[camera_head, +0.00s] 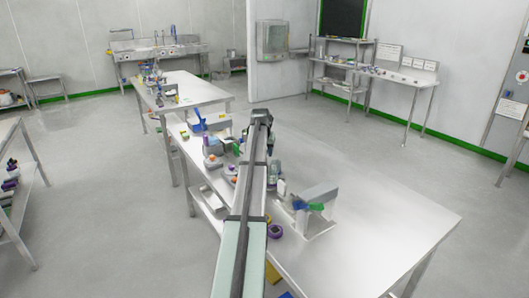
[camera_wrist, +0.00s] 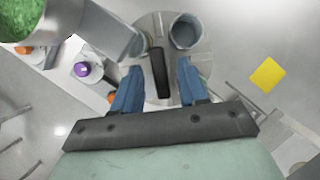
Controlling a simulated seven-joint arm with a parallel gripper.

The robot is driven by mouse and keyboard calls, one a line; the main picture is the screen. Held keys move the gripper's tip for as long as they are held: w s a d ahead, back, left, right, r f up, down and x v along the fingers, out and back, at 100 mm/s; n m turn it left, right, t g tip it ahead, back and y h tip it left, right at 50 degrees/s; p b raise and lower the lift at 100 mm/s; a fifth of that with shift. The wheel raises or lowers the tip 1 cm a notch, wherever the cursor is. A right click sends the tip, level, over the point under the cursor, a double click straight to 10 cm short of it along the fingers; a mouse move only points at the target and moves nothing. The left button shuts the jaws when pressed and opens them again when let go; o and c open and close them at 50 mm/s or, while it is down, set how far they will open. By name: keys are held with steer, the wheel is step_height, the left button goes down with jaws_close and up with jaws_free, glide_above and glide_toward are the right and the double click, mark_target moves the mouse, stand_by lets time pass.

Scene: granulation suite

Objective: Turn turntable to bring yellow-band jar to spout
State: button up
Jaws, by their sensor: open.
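In the wrist view my gripper (camera_wrist: 158,78) is open, with its two blue fingers apart. A dark upright bar (camera_wrist: 159,73) lies between the fingertips in the picture, over a round grey turntable (camera_wrist: 205,60). I cannot tell whether the fingers touch the bar. A grey open jar (camera_wrist: 186,31) stands on the turntable, right of the bar. No yellow band shows on it. A grey body (camera_wrist: 110,32) at the upper left, partly over the disc, may belong to the spout; I cannot tell. In the head view my arm hides most of the turntable area.
A container with green contents (camera_wrist: 18,18) fills the wrist view's upper left corner. A purple-topped item (camera_wrist: 82,70) stands close to the left finger. A yellow square (camera_wrist: 268,75) lies at the right. The long table (camera_head: 390,215) is bare at its near right.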

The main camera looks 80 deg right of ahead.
steer(key=v, duration=1.4)
steer(key=shift+f, duration=0.15)
